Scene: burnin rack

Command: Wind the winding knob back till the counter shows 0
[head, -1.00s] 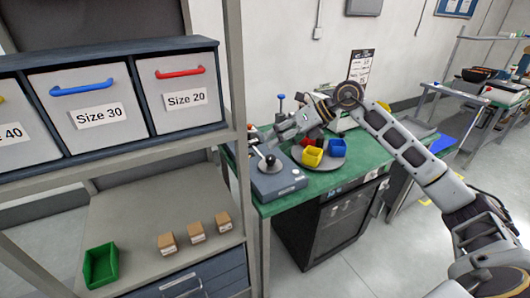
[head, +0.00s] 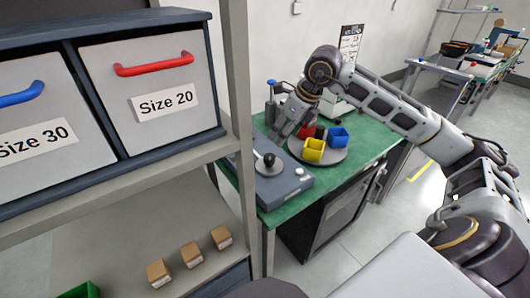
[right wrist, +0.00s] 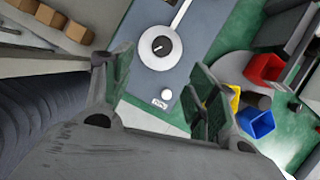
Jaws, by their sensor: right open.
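A grey box (head: 285,188) sits on the green bench top, with a round pale dial and a black knob (head: 269,159) on its top. In the right wrist view the dial shows from above, with its black knob (right wrist: 161,46) and a straight bar running to the top edge. A small white knob (right wrist: 166,94) sits at the box's corner beside a small label (right wrist: 159,104), too small to read surely. I cannot tell which part is the counter. My right gripper (head: 283,130) is open and empty, above and behind the box, apart from it. My left gripper is out of view.
A turntable (head: 330,160) with yellow (head: 314,150), blue (head: 338,137) and red bins stands right of the box. A shelf post (head: 241,120) and labelled drawers stand close on the left. Small brown boxes (head: 191,254) lie on the lower shelf. A blue-topped post (head: 271,95) stands behind.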

